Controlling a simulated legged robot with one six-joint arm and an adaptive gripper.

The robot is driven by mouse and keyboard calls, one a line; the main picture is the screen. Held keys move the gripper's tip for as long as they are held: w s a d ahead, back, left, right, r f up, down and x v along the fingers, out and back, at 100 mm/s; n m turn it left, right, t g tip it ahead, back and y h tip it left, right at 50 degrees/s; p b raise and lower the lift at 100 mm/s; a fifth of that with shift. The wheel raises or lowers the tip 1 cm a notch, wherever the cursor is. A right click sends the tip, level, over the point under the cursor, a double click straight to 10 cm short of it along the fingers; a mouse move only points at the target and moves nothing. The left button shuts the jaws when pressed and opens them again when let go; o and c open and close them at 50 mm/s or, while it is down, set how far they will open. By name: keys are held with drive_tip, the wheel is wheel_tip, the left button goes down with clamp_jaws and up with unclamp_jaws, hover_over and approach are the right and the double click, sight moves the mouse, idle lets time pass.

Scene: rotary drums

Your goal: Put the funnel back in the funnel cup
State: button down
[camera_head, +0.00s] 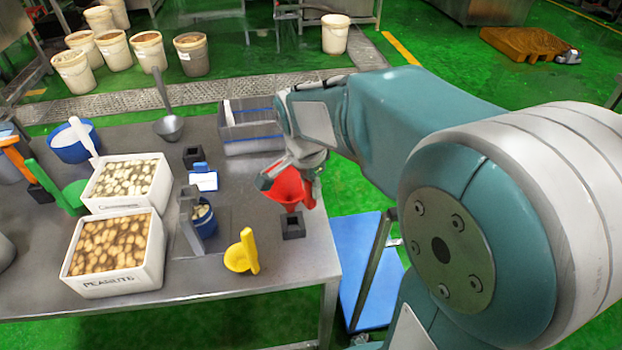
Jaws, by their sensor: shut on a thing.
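A red funnel (288,188) is held in my gripper (289,180) near the right edge of the grey table, wide mouth up and spout down. My gripper is shut on it, with the far finger partly hidden behind the funnel. A small black square cup (293,227) stands on the table right below the funnel's spout; it looks like the funnel cup. The spout's tip is close to the cup's top; I cannot tell whether it is inside or just above.
A yellow scoop (241,255) lies left of the black cup. A blue cup (205,221) on a grey stand, white bins of peanuts (113,284) and cashews (155,207), and a grey crate (268,146) stand nearby. Another black block (192,158) is farther back. The table's front right corner is clear.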

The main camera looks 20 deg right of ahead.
drive_tip(key=shift+d+f, duration=0.2)
drive_tip(key=shift+f, duration=1.25)
drive_tip(key=shift+a+f, duration=0.1)
drive_tip(key=shift+f, duration=2.45)
drive_tip(key=shift+c, duration=2.4)
unclamp_jaws()
wheel_tip(320, 180, up, 12)
hover_over(312, 207)
drive_tip(key=shift+w+a+f, duration=0.15)
drive_tip(key=shift+w+a, duration=0.05)
drive_tip(key=shift+a, duration=0.25)
